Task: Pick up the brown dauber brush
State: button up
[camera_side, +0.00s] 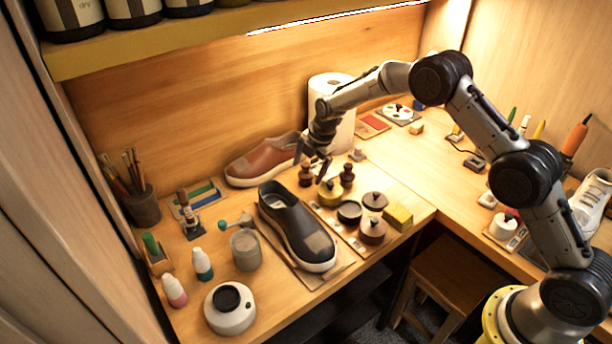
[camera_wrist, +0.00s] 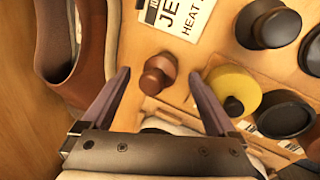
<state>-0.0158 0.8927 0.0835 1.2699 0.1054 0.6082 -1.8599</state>
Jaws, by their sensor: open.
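The brown dauber brush (camera_side: 306,174) stands upright on the wooden bench, between the brown shoe (camera_side: 262,160) and the yellow tin (camera_side: 329,196). In the wrist view, the brush (camera_wrist: 158,74) shows from above as a round reddish-brown knob, between my two spread fingers. My gripper (camera_side: 312,164) is open and empty, pointing down over the brush. In the wrist view, my gripper (camera_wrist: 160,72) has a clear gap on each side of the brush. Its exact height above the brush is hard to tell.
A darker dauber (camera_side: 347,176) stands right of the brush. The yellow tin (camera_wrist: 226,92) is close to my right finger in the wrist view, and the brown shoe (camera_wrist: 88,62) is left. A dark shoe (camera_side: 296,228) lies in front. A paper roll (camera_side: 331,97) stands behind.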

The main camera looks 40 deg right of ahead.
aim_at(307, 165)
jog(key=shift+w+f, duration=0.1)
jog(key=c, duration=1.4)
jog(key=shift+c, duration=0.2)
jog(key=shift+r, duration=0.35)
jog(key=v, duration=0.3)
jog(key=shift+w+a+r, duration=0.1)
jog(key=shift+w+r, duration=0.05)
jog(key=shift+w, duration=0.05)
jog(key=s+r, duration=0.4)
jog(key=r, duration=0.1)
jog(key=s+r, duration=0.1)
jog(key=s, duration=0.2)
jog(key=s+r, duration=0.1)
jog(key=s, duration=0.2)
jog(key=s+r, duration=0.2)
jog(key=s, duration=0.1)
jog(key=shift+s+d, duration=0.25)
